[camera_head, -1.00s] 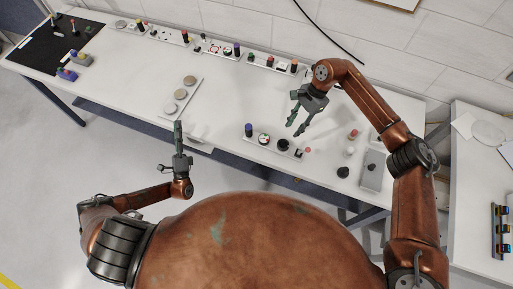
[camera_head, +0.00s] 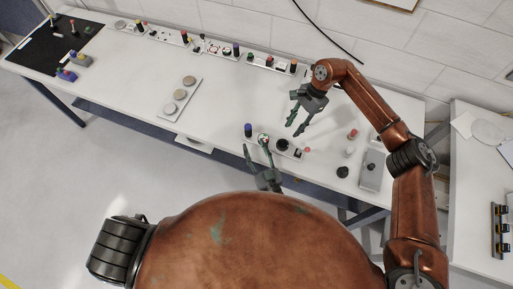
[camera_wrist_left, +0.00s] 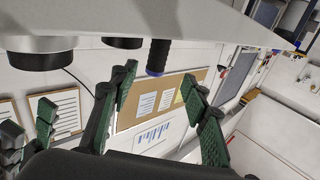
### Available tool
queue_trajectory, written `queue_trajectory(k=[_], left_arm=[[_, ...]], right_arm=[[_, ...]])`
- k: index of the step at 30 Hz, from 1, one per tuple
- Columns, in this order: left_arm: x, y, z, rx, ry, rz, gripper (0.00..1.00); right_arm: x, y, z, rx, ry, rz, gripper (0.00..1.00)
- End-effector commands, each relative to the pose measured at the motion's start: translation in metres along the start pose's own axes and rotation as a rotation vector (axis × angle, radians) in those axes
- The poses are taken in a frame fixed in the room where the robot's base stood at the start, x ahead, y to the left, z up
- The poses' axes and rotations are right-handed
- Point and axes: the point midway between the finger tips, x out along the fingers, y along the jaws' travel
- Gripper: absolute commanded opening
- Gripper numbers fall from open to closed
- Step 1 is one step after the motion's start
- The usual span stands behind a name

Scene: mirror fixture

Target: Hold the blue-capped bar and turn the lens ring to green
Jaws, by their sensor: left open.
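On the near table edge, a pale fixture strip (camera_head: 273,149) carries the upright blue-capped bar (camera_head: 248,130), a round white-faced part (camera_head: 263,137) and a dark round part (camera_head: 283,145). Which one is the lens ring, and its colour setting, are too small to tell. My left gripper (camera_head: 256,147) is open at the strip's near side, just below the bar and the white-faced part. In the left wrist view, which is upside down, the bar (camera_wrist_left: 157,57) shows beyond the spread fingers, apart from them. A large dark disc (camera_wrist_left: 40,55) is also there. My right gripper (camera_head: 292,130) is open above the table.
A tray with several discs (camera_head: 181,95) lies to the left. More fixture strips (camera_head: 215,48) line the back edge. A red-topped post (camera_head: 353,134), a black knob (camera_head: 343,172) and a grey block (camera_head: 372,171) stand to the right. The central table is clear.

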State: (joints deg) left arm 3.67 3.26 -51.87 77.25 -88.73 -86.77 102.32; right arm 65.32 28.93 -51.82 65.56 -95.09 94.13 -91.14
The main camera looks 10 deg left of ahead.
Motion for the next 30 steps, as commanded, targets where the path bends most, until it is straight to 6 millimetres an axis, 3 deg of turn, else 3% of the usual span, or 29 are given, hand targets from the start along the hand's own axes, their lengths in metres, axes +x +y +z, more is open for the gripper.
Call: queue_trajectory(k=[5,18,30], left_arm=[[0.005,0.006,0.000,-0.041,-0.020,-0.003,0.43],[0.065,0.005,0.001,-0.037,-0.019,-0.003,0.43],[0.075,0.005,0.002,-0.038,-0.021,-0.002,0.43]], right_arm=[[0.000,0.000,0.000,0.000,0.000,0.000,0.29],[0.000,0.000,0.000,0.000,0.000,0.000,0.29],[0.000,0.000,0.000,0.000,0.000,0.000,0.29]])
